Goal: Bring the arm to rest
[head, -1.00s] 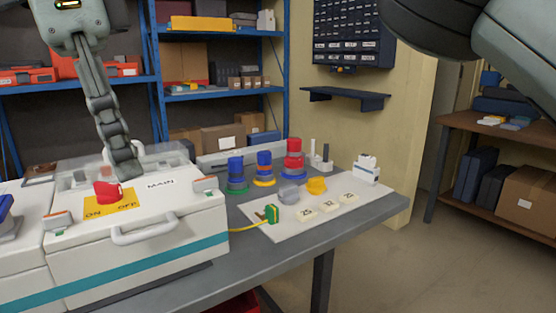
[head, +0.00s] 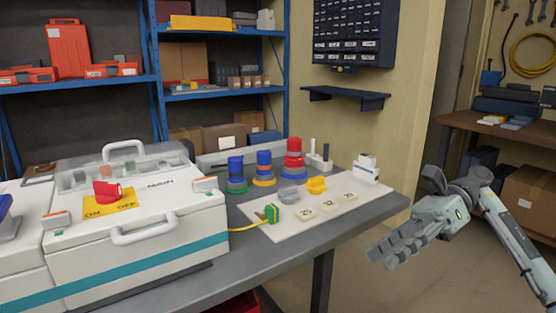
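My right gripper (head: 382,256) hangs in the air at the right, past the right edge of the grey table (head: 375,214) and clear of it. Its fingers point left and slightly down and look close together, overlapping from this angle, so I cannot tell whether they are open or shut. I see nothing held in it. My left gripper is out of view. The white MAIN box (head: 185,222), with a red switch (head: 107,191) on a yellow ON/OFF plate (head: 97,208), stands at the left with no arm over it.
On the table a white mat (head: 283,232) carries a green plug (head: 271,213) on a yellow cable, numbered tiles and a yellow piece (head: 316,185). Stacked coloured sockets (head: 264,168) stand behind. Blue shelves (head: 224,93) and a brown rack (head: 460,119) lie further back. Open floor lies below the gripper.

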